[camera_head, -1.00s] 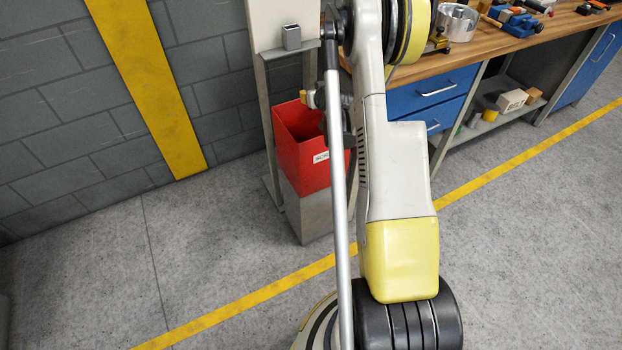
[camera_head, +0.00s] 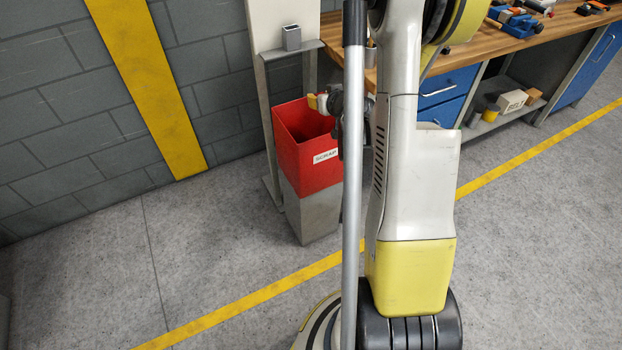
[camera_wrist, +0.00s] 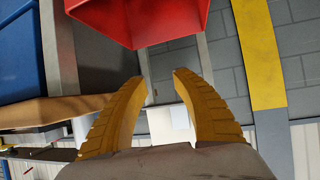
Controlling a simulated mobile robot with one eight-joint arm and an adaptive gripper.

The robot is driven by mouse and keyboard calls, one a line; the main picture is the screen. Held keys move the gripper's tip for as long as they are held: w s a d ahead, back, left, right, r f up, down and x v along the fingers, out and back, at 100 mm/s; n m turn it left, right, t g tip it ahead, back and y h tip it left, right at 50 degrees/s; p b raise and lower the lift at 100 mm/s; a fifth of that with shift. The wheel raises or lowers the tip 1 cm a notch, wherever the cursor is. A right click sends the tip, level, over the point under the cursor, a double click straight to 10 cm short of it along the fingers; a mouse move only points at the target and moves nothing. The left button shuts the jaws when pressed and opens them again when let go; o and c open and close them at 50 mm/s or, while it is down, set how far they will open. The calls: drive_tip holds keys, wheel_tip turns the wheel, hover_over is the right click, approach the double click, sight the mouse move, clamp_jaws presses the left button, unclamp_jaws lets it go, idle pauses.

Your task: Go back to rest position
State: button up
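My gripper (camera_wrist: 160,84) shows in the wrist view as two yellow ribbed fingers, spread apart with nothing between them. In the head view, a yellow fingertip of my gripper (camera_head: 317,102) shows beside my arm, over the right rim of the red scrap bin. The rest of the gripper is mostly hidden behind my arm links. The red scrap bin (camera_head: 303,158) has a grey lower part and a white label. Its red wall also shows at the top of the wrist view (camera_wrist: 140,20), beyond the fingertips.
A grey stand (camera_head: 262,100) with a small metal box (camera_head: 291,38) is behind the bin. A wooden workbench (camera_head: 470,45) with blue drawers (camera_head: 447,85) and tools is at the right. A grey block wall (camera_head: 60,130) stands at left. The floor (camera_head: 150,265) at front left is clear.

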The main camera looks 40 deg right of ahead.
drive_tip(key=shift+s+a+r, duration=0.15)
drive_tip(key=shift+s, duration=0.15)
